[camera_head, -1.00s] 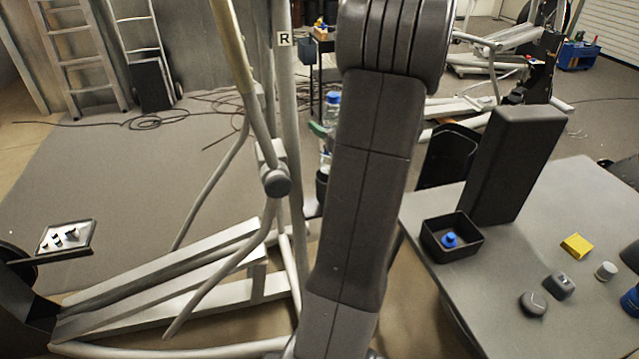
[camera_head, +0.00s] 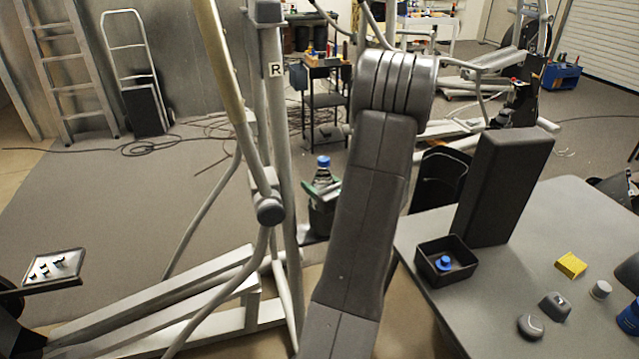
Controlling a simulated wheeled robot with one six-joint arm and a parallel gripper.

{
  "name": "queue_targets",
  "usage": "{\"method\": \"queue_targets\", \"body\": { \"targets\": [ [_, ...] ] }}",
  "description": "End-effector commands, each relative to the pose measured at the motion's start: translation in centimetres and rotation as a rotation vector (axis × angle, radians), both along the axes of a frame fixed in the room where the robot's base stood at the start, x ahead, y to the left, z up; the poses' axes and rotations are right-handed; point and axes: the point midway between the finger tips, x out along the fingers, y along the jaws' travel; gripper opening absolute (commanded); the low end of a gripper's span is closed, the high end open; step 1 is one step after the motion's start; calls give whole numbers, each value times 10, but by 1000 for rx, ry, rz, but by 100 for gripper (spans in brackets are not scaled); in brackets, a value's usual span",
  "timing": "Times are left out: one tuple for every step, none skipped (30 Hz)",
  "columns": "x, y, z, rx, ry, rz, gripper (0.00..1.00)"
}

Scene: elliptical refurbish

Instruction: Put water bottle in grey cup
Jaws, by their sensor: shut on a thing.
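The green piece at the cup's rim looks like a fingertip of my gripper (camera_head: 326,187), shut on the bottle. The rest of my gripper is hidden behind my arm.
The elliptical's frame (camera_head: 275,150) and its handle stand close left of the bottle. A grey table (camera_head: 590,225) at right holds a dark box (camera_head: 445,278) with a blue item, a tall dark block (camera_head: 503,185) and several small objects. Cables lie on the floor behind.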

Motion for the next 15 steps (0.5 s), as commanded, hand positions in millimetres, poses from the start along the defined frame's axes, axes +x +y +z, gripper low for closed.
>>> {"method": "queue_targets", "body": {
  "targets": [
    [0, 0, 1, 1, -3, 0, 17],
    [0, 0, 1, 1, -3, 0, 17],
    [0, 0, 1, 1, -3, 0, 17],
    [0, 0, 1, 1, -3, 0, 17],
    [0, 0, 1, 0, -4, 0, 17],
    [0, 0, 1, 0, -4, 0, 17],
    [0, 0, 1, 0, -4, 0, 17],
    [0, 0, 0, 0, -3, 0, 17],
    [0, 0, -2, 0, -3, 0, 17],
    [0, 0, -3, 0, -3, 0, 17],
    [0, 0, -4, 0, -3, 0, 17],
    [0, 0, -3, -1, -1, 0, 64],
    [0, 0, -3, -1, -1, 0, 70],
    [0, 0, -3, -1, -1, 0, 76],
    [0, 0, -3, -1, -1, 0, 78]
  ]
}}
